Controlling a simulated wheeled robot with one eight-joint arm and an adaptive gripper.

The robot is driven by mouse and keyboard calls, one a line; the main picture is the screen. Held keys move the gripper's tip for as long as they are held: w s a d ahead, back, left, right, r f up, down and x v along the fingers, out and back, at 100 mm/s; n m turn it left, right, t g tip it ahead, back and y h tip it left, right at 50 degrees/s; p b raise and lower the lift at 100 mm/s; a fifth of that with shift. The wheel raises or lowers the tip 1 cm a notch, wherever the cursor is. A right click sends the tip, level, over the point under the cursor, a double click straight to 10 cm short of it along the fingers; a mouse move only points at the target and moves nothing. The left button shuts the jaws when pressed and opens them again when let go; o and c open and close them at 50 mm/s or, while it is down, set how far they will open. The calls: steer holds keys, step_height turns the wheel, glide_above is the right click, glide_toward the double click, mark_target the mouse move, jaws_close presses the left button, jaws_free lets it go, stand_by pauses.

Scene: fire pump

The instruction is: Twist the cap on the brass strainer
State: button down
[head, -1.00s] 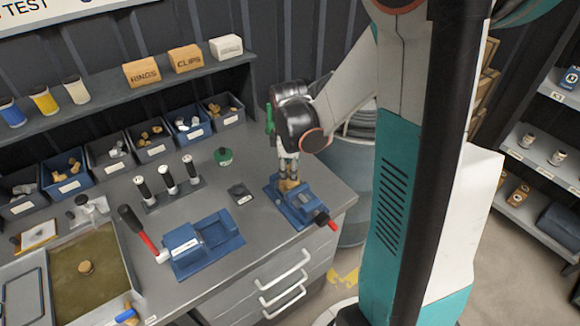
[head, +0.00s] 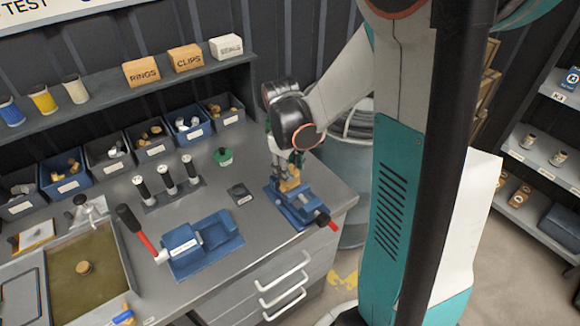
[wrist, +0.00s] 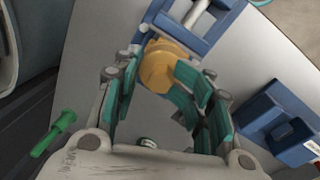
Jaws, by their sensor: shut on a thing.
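The brass strainer (head: 290,185) sits in a blue vise (head: 300,208) near the right end of the workbench. In the wrist view its yellow brass cap (wrist: 158,66) faces the camera, between my fingers. My gripper (head: 289,175) is over the strainer, its fingers reaching down to it. In the wrist view my gripper (wrist: 163,64) is shut on the cap, one finger at each side. The fingers and wrist hide part of the strainer in the head view.
A second blue fixture (head: 205,245) with a red-handled lever is to the left. A green knob-shaped thing (head: 223,157) and a small dark block (head: 240,194) stand nearby. Parts bins (head: 150,143) line the back. The bench front edge is close to the vise.

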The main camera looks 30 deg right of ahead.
steer(key=m, duration=0.4)
steer(key=shift+g, duration=0.3)
steer(key=shift+m+b, duration=0.4)
steer(key=shift+m, duration=0.4)
steer(key=m, duration=0.4)
steer(key=shift+g, duration=0.4)
steer(key=c, duration=0.8)
jaws_free()
steer(key=shift+o, duration=1.4)
